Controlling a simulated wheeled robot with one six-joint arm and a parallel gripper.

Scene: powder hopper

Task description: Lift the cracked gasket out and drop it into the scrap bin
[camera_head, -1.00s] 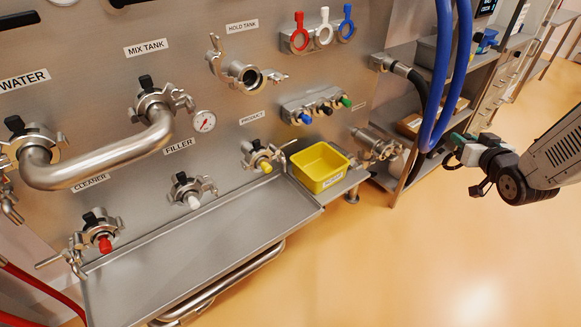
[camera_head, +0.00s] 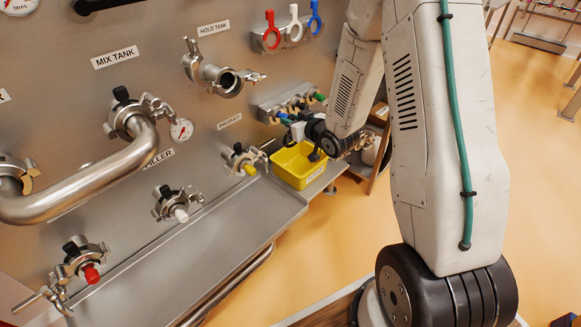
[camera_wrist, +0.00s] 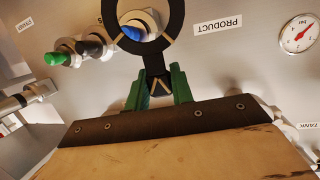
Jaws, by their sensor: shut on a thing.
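My gripper (camera_wrist: 157,82) shows in the wrist view with its two green fingers closed on the tab of a flat black ring (camera_wrist: 113,30), which looks like the gasket. The ring stands out beyond the fingertips, and thin tan lines cross its band. In the head view my gripper is beside the panel, just above and behind the yellow bin (camera_head: 312,178); my arm hides much of it, and the ring cannot be made out there. The yellow bin stands on a ledge at the right end of the steel tray. Its label is not readable.
The hold tank port (camera_head: 230,82) on the steel panel is open. A pressure gauge (camera_wrist: 299,35) is at right. The long steel tray (camera_head: 190,262) is empty.

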